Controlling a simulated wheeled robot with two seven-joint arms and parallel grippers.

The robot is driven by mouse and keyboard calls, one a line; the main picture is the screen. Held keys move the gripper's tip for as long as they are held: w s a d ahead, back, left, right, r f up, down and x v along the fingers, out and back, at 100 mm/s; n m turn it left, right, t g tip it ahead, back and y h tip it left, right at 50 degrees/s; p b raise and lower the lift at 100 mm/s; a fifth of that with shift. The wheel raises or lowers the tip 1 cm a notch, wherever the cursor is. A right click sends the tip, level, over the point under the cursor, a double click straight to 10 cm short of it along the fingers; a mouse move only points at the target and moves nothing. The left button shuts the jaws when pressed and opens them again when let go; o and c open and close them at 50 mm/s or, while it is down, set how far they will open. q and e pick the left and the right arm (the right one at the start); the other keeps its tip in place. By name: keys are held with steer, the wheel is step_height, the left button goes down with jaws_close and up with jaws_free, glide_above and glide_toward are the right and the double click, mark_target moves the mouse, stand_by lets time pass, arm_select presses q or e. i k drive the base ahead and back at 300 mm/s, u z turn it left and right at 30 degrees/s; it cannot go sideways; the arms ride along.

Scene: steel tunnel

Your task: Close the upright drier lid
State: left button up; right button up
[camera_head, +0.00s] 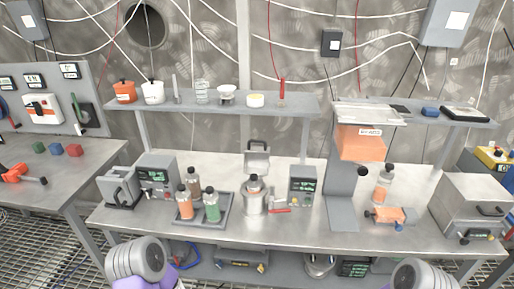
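A round steel vessel (253,203) stands on the bench near the middle, and I take it to be the upright drier. Its lid (257,157) is tilted up at the back of the vessel, so the vessel is open. A dark-capped bottle (255,184) shows at the vessel's mouth; whether it sits fully inside I cannot tell. Neither gripper is in view.
A tray (226,215) with several capped bottles stands left of the vessel. A grey meter box (303,186) and a red item (280,211) are to its right. An orange-topped stand (343,195) is further right. A shelf (225,107) runs above the bench.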

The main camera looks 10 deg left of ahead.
mark_target(256, 158)
steer(key=k, duration=0.65)
steer(key=u, duration=0.55)
steer(key=i, duration=1.35)
steer(key=z, duration=0.55)
